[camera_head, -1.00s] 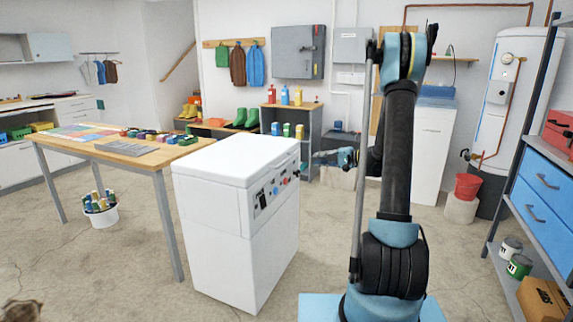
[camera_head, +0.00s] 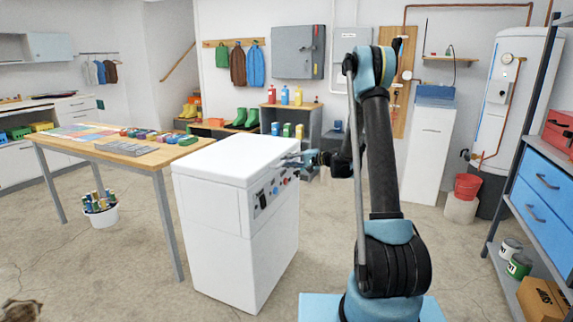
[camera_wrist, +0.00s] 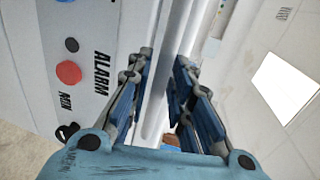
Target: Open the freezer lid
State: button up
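The freezer (camera_head: 235,225) is a white chest with a flat white lid (camera_head: 235,156), which lies shut. Its control panel (camera_head: 270,192) with knobs and a red button is on the side facing right. My gripper (camera_head: 288,160) is at the lid's right edge, above the panel's far end. In the wrist view my gripper (camera_wrist: 164,58) has its two blue-grey fingers spread apart. The white lid edge (camera_wrist: 163,90) runs between and beyond them; contact cannot be told. The panel with the word ALARM (camera_wrist: 97,70) is at the left of that view.
A wooden worktable (camera_head: 125,150) with colored items stands close left of the freezer. A grey shelf unit (camera_head: 305,115) is behind it. A white cabinet (camera_head: 428,150) and a blue-drawer rack (camera_head: 535,200) are at the right.

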jog(key=shift+w+a+f, duration=0.15)
jog(key=shift+w+a, duration=0.05)
jog(key=shift+a, duration=0.45)
jog(key=shift+c, duration=0.5)
grip_shut()
